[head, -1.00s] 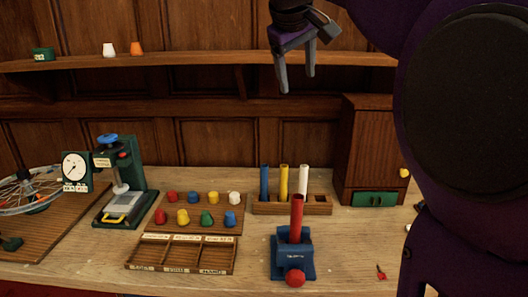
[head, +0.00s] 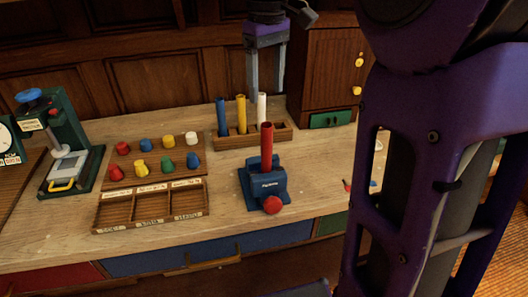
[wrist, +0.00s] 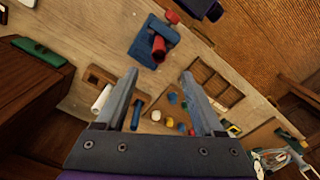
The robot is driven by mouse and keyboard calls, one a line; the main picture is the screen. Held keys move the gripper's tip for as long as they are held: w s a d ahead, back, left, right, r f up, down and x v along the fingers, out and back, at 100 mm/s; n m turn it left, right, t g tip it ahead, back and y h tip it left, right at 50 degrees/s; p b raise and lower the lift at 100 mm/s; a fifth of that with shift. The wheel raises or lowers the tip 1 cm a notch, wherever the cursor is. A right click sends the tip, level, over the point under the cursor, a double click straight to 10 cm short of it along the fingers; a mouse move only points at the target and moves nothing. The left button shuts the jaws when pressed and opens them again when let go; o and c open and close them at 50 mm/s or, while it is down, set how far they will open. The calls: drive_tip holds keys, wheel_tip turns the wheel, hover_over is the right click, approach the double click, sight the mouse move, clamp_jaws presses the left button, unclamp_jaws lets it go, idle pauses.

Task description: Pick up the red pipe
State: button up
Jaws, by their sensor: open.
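The red pipe (head: 266,143) stands upright in a blue vise (head: 263,182) with a red knob on the bench. In the wrist view the red pipe (wrist: 158,48) and the blue vise (wrist: 148,33) show beyond the fingertips, near the top centre. My gripper (head: 266,92) hangs fingers down above the bench, behind and above the red pipe in the head view. Its fingers (wrist: 158,75) are apart with nothing between them. It does not touch the pipe.
A wooden rack (head: 252,136) holds blue, yellow and white pipes behind the vise. A peg board (head: 190,168) with several coloured pegs and an empty three-part tray (head: 152,207) lie left. A wooden cabinet (head: 322,75) stands at the back right. A green press (head: 70,140) stands at far left.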

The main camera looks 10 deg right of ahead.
sight(266, 138)
wheel_tip(266, 138, down, 14)
drive_tip(key=shift+r+b, duration=0.2)
drive_tip(key=shift+b, duration=0.75)
clamp_jaws()
